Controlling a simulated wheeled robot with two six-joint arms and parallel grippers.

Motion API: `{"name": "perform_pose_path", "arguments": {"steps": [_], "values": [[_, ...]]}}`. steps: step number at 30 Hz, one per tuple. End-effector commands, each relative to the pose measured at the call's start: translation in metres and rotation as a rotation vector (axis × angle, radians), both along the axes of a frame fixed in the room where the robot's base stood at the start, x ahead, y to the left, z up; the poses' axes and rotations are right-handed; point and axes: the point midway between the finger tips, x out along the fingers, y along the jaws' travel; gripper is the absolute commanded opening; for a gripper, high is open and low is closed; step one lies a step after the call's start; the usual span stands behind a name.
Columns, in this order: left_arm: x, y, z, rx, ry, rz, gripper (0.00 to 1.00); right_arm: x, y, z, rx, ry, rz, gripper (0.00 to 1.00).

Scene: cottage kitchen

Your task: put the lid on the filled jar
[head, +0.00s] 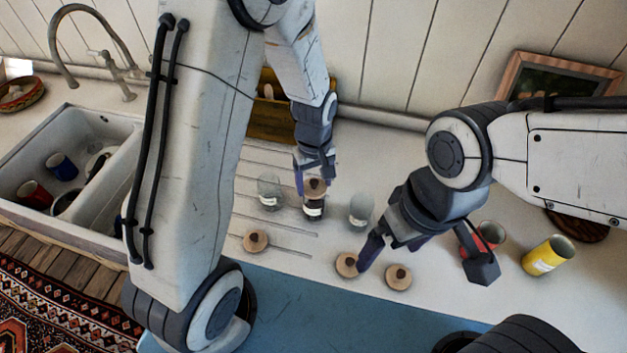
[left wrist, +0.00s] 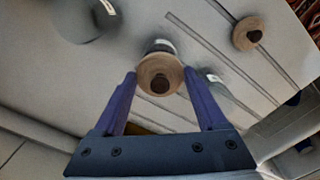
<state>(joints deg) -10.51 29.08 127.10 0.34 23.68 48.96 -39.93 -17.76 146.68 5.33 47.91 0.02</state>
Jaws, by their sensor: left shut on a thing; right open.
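The filled jar (head: 313,208) is a small glass jar with dark contents and a pale label, upright on the counter between two clear jars (head: 270,192) (head: 361,210). My left gripper (head: 314,176) is shut on a round wooden lid (head: 315,187) with a dark knob, at the filled jar's mouth. In the left wrist view the lid (left wrist: 150,66) sits between the fingertips, lined up over the jar (left wrist: 160,45). I cannot tell whether it touches the rim. My right gripper (head: 426,262) is open and empty over the front of the counter.
Three similar lids (head: 256,241) (head: 347,265) (head: 397,277) lie in front of the jars. A red cup (head: 491,234) and a yellow cup (head: 548,256) are at the right. A sink (head: 110,130) with mugs is at the left. A wooden box (head: 270,118) stands behind.

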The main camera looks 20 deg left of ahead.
Motion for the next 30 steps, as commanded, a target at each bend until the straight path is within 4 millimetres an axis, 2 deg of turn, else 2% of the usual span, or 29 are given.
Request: {"name": "perform_pose_path", "arguments": {"steps": [16,30], "values": [[0.0003,-0.0001,-0.0002,0.000,0.000,0.000,0.21,0.0000,0.0000,0.0015,0.000,0.000,0.000,1.00],[0.0002,-0.0001,-0.0090,0.000,0.000,0.000,0.21,0.0000,0.0000,-0.0051,0.000,0.000,0.000,1.00]]}}
